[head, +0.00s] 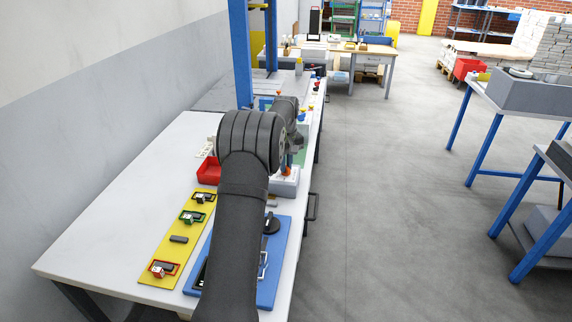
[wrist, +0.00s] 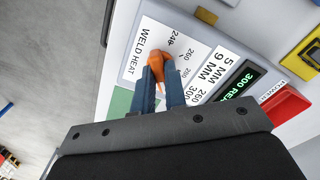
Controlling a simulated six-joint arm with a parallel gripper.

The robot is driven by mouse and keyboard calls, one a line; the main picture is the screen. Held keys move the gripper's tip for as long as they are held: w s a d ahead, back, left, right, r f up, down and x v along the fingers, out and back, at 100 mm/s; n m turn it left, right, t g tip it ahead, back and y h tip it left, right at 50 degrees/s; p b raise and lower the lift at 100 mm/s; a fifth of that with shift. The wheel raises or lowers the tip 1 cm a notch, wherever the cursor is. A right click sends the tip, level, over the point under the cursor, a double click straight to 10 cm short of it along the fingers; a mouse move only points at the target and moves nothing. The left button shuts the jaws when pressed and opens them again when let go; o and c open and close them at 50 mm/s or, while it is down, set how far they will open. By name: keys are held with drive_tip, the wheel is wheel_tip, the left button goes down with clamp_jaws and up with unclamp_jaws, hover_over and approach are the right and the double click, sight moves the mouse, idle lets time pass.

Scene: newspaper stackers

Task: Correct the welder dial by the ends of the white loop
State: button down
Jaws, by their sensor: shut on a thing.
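In the wrist view, the welder dial is an orange pointed knob (wrist: 156,62) on a white plate (wrist: 150,32) marked WELD HEAT, with a scale including 240, 260 and 300. My gripper (wrist: 160,84) has its two blue fingers shut on the knob, covering part of it and the scale. The knob's tip points up, near the 240 mark. Beside the scale are the labels 5 MM and 9 MM and a dark display (wrist: 238,82) with green text starting 300. In the head view, a white outlined loop (head: 263,264) lies on the blue board (head: 276,292), partly hidden by my arm.
A red POWER part (wrist: 285,105) and yellow-framed part (wrist: 303,58) sit near the dial. A yellow board (head: 178,238) with small framed items lies on the white bench (head: 120,200). A red bin (head: 209,170) stands behind it. The bench's left side is clear.

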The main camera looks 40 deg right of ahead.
drive_tip(key=m, duration=0.4)
drive_tip(key=shift+m, duration=1.8)
drive_tip(key=c, duration=1.5)
unclamp_jaws()
drive_tip(key=shift+o, duration=0.2)
wheel_tip(320, 180, up, 18)
drive_tip(key=shift+f, duration=0.25)
wheel_tip(320, 180, down, 18)
drive_tip(key=shift+r, duration=0.25)
